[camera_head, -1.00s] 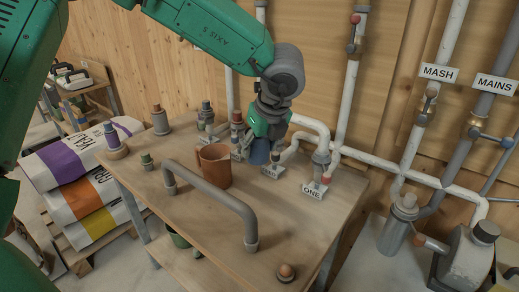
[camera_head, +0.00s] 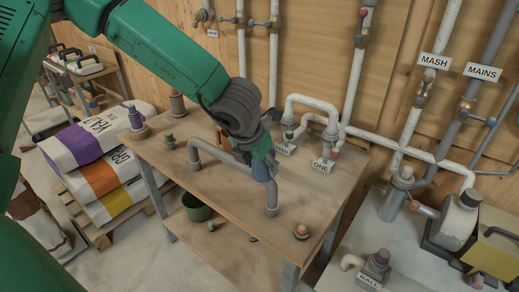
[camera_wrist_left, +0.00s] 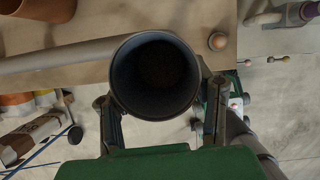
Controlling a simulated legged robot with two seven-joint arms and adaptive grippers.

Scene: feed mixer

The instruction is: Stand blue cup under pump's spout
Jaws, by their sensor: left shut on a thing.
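My left gripper (camera_head: 265,158) is shut on the blue cup (camera_head: 261,172), holding it in the air by the grey pipe handle over the bench. In the left wrist view the cup (camera_wrist_left: 155,78) sits between the two fingers, its round open mouth towards the camera and its inside dark. I cannot tell for sure whether this is the pump. My right gripper is not in view.
Pipes with labels ONE, MASH and MAINS run behind. A gap separates the bench from the pale surface (camera_head: 400,240).

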